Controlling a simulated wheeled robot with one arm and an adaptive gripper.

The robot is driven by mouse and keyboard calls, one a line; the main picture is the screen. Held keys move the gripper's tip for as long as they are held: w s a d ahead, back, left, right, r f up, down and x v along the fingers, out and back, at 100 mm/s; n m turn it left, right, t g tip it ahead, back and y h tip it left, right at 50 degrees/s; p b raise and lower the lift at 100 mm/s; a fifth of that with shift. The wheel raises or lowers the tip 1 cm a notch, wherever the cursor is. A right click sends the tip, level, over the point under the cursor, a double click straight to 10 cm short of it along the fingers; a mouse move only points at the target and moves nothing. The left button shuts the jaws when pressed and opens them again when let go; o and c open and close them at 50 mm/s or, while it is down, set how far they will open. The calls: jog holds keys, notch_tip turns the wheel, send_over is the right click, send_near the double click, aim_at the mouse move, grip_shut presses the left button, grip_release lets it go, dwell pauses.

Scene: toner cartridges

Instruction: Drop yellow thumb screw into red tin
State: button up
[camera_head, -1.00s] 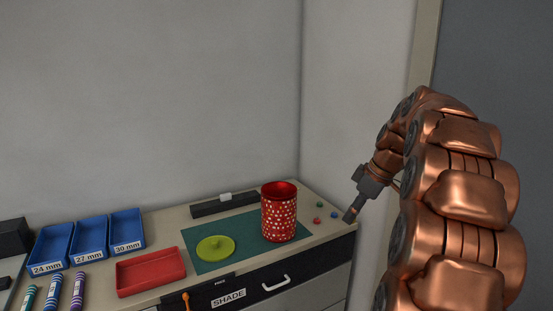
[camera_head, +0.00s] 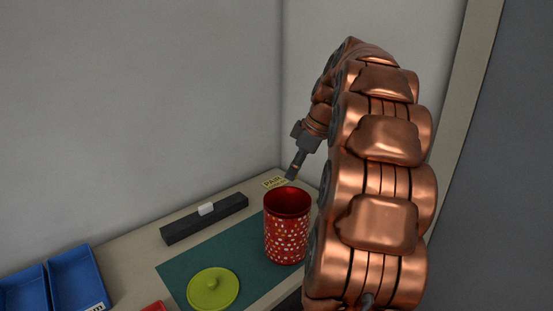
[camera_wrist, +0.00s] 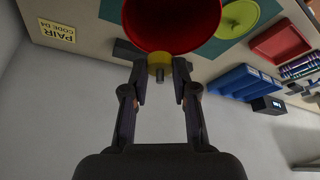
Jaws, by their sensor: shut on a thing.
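The red tin (camera_head: 287,235) with pale spots stands upright and open-topped on the teal mat (camera_head: 185,267). Its red inside (camera_wrist: 172,18) fills the top of the wrist view. My gripper (camera_head: 291,177) is above the tin's far rim in the head view, pointing down. In the wrist view my gripper (camera_wrist: 160,72) is shut on the yellow thumb screw (camera_wrist: 159,61), whose dark shank shows between the fingertips. The screw overlaps the tin's rim there; I cannot tell whether they touch. The screw cannot be made out in the head view.
A yellow-green lid (camera_head: 213,288) lies on the mat left of the tin. A black bar (camera_head: 205,219) with a white block lies behind. Blue trays (camera_head: 76,278) stand at left, and a red tray (camera_wrist: 284,42) shows in the wrist view. Walls close the back corner.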

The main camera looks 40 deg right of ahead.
jog(key=shift+w+f, duration=0.1)
jog(key=shift+w, duration=0.1)
jog(key=shift+f, duration=2.85)
jog(key=shift+s, duration=0.1)
jog(key=o, duration=0.9)
jog(key=shift+c, duration=0.2)
jog(key=v, duration=1.2)
